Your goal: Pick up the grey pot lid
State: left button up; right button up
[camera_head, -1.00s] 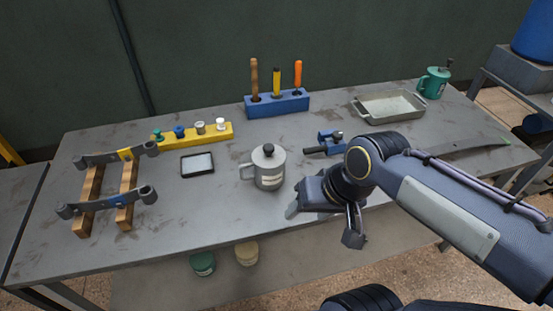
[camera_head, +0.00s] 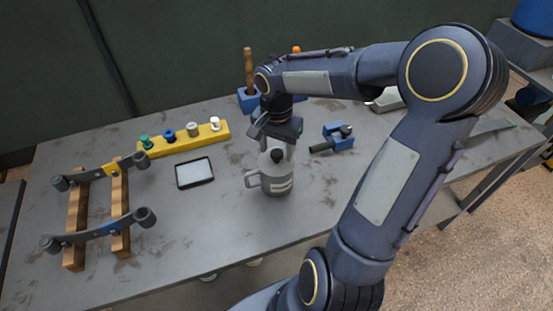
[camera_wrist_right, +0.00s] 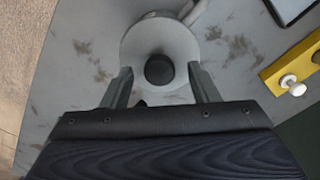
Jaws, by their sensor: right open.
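The grey pot (camera_head: 275,182) stands upright on the table with its handle to the left. Its grey lid (camera_wrist_right: 140,45) is on top, with a round black knob (camera_wrist_right: 159,70) in the middle. The knob also shows in the head view (camera_head: 277,156). My right gripper (camera_head: 277,148) points down over the pot. In the right wrist view its two open fingers (camera_wrist_right: 160,84) are on either side of the knob, over the lid. I cannot tell whether they touch the lid. My left gripper is not in view.
A small tablet (camera_head: 194,172) and a yellow rack with several knobs (camera_head: 185,140) lie to the left. Wooden bars with spring arms (camera_head: 75,215) stand at far left. A blue clamp-like tool (camera_head: 338,138) is right of the pot. The table's front is clear.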

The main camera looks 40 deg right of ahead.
jog(key=shift+f, duration=0.95)
jog(key=shift+c, duration=0.3)
jog(key=c, duration=1)
jog(key=shift+r, duration=0.2)
